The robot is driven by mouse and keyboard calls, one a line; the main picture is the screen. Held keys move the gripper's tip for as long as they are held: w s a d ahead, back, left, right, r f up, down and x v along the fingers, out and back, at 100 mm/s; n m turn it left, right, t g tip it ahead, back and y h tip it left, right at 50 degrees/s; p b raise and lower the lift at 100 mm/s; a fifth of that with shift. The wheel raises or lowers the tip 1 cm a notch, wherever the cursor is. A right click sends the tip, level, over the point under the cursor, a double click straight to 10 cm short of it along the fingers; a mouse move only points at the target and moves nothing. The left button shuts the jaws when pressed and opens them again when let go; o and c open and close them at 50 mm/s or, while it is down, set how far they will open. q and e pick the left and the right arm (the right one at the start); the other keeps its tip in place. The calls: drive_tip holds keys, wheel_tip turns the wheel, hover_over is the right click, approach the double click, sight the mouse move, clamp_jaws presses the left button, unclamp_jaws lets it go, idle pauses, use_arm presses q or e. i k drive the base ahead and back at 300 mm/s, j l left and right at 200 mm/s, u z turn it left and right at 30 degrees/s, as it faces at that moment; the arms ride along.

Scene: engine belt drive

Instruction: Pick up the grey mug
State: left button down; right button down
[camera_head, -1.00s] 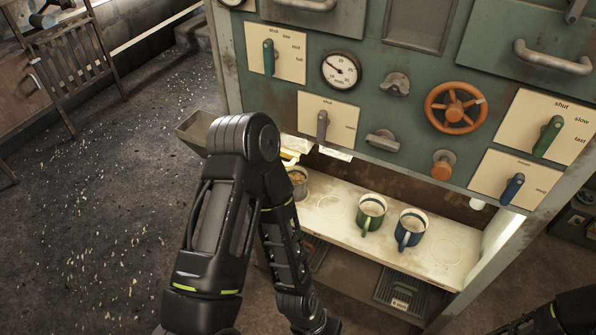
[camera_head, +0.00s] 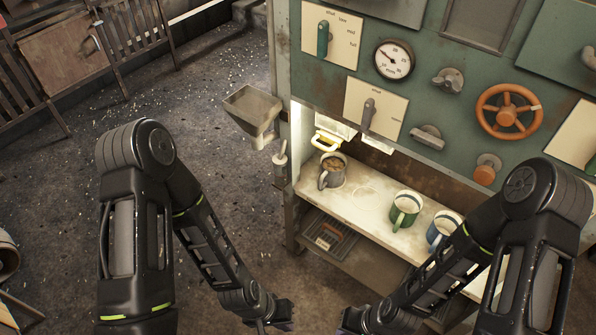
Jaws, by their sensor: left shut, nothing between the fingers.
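The grey mug (camera_head: 325,179) stands upright at the left end of the pale shelf in the machine's recess. It has brownish contents, and its handle faces the front left. My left gripper (camera_head: 275,318) is low at the bottom edge of the picture, shut and empty, well below and apart from the mug. My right gripper (camera_head: 350,322) shows only partly at the bottom edge, right of the left one. Its fingers cannot be made out.
A green mug (camera_head: 403,212) and a blue mug (camera_head: 438,232) stand farther right on the shelf (camera_head: 365,218); my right arm partly covers the blue one. A yellow-handled part (camera_head: 325,141) sits behind the grey mug. A metal hopper (camera_head: 252,106) juts out at left. The front left shelf is clear.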

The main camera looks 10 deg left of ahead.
sight(333, 165)
drive_tip(key=i+j+z, duration=0.2)
drive_tip(key=i+j, duration=0.2)
drive_tip(key=j, duration=0.25)
drive_tip(key=i+j+z, duration=0.1)
drive_tip(key=j, duration=0.25)
drive_tip(key=i+j+z, duration=0.1)
drive_tip(key=i+j, duration=0.2)
drive_tip(key=i+j+z, duration=0.1)
drive_tip(key=j, duration=0.35)
drive_tip(key=i, duration=0.05)
